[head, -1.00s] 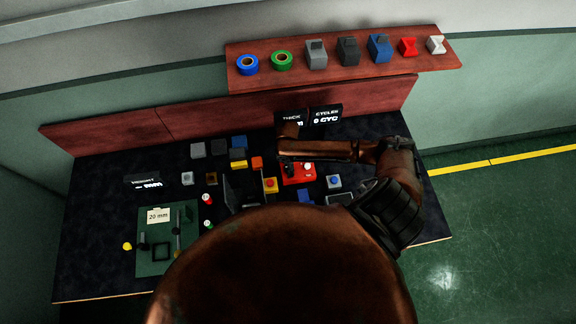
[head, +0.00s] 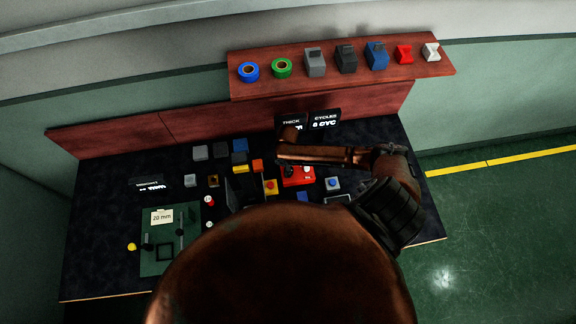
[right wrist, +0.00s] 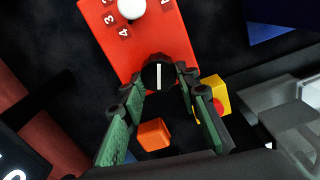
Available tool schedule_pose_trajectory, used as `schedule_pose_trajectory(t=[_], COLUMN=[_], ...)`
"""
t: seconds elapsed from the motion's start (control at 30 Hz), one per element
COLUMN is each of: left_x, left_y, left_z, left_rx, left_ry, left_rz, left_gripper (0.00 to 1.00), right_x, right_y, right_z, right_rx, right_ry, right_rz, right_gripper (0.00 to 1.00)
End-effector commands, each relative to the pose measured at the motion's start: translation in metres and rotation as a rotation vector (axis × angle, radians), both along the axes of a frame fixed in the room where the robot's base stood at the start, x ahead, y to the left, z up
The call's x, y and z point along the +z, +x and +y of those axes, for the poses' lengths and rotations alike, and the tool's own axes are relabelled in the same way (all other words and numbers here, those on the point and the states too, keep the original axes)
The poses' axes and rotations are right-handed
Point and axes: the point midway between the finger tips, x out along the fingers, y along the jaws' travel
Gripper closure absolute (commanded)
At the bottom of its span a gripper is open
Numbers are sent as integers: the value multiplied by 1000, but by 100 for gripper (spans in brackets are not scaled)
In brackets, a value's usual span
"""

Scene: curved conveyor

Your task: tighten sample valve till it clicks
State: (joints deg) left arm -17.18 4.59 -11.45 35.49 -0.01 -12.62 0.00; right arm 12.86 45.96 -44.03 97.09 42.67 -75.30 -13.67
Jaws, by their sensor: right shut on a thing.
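A red box (right wrist: 148,35) has a white knob (right wrist: 131,8) with numbers beside it and a black knob (right wrist: 159,73) with a white line near its lower edge. I take the black knob to be the sample valve; no label on it is readable. My right gripper (right wrist: 167,82) is shut on the black knob, with a green-padded finger on either side. The white line points nearly straight up and down in the right wrist view. In the head view the red box (head: 297,181) is partly covered by my right arm, which hides the gripper. My left gripper is out of view.
An orange block (right wrist: 154,135) and a yellow block with a red button (right wrist: 216,98) stand close to the fingers. Display signs (head: 323,119) stand behind the arm. A green board (head: 157,262) lies at the left, and a shelf (head: 330,80) runs above the table.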

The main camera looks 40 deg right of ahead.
Motion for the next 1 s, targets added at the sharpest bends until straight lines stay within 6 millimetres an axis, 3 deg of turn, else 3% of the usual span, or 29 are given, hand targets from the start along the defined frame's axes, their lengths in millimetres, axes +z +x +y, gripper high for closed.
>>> schedule_pose_trajectory(t=[0.03, 0.17, 0.57, 0.6, 0.8, 1.0], left_x=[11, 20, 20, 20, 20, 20], left_y=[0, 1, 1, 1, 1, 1], left_z=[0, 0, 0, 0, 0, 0], left_rx=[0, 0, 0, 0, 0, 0], left_ry=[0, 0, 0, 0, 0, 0], left_rz=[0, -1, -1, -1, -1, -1], left_gripper=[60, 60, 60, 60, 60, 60], right_x=[6, 4, 0, 0, 0, 0], right_y=[1, 1, 2, 2, 1, 1], right_z=[1, 0, 0, 0, 0, 0], right_rx=[-34, -103, -130, -130, -129, -129], right_ry=[3, 1, 0, 0, -1, 0], right_rz=[-1, -1, -3, -3, -2, -1], right_gripper=[95, 95, 95, 68, 54, 53])
